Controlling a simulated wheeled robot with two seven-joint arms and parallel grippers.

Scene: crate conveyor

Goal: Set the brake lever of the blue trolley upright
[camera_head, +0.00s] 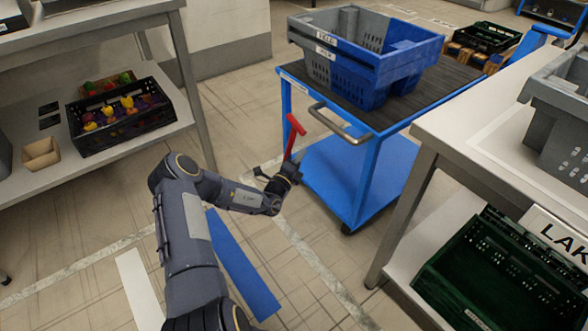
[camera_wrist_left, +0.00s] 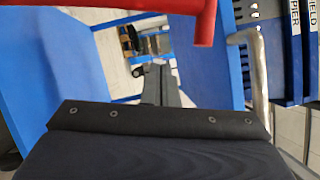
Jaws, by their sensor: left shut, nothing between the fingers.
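The blue trolley (camera_head: 366,180) stands right of centre, with a dark top deck and a blue lower shelf. Its red brake lever (camera_head: 290,142) is at the trolley's near left end, beside the metal push handle (camera_head: 340,124). The lever's shaft rises steeply in the head view and bends at its top. The lever's lower part is hidden behind my left gripper (camera_head: 287,168), which is shut and empty just below it. In the left wrist view the red lever (camera_wrist_left: 204,28) crosses the top, above the closed fingers (camera_wrist_left: 160,85). Whether they touch it I cannot tell.
A grey and blue crate (camera_head: 375,60) stands on the trolley deck. A white table (camera_head: 480,120) with a grey crate and a green crate (camera_head: 500,275) is close on the right. A shelf with a black crate (camera_head: 120,115) is at the left. The floor between is clear.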

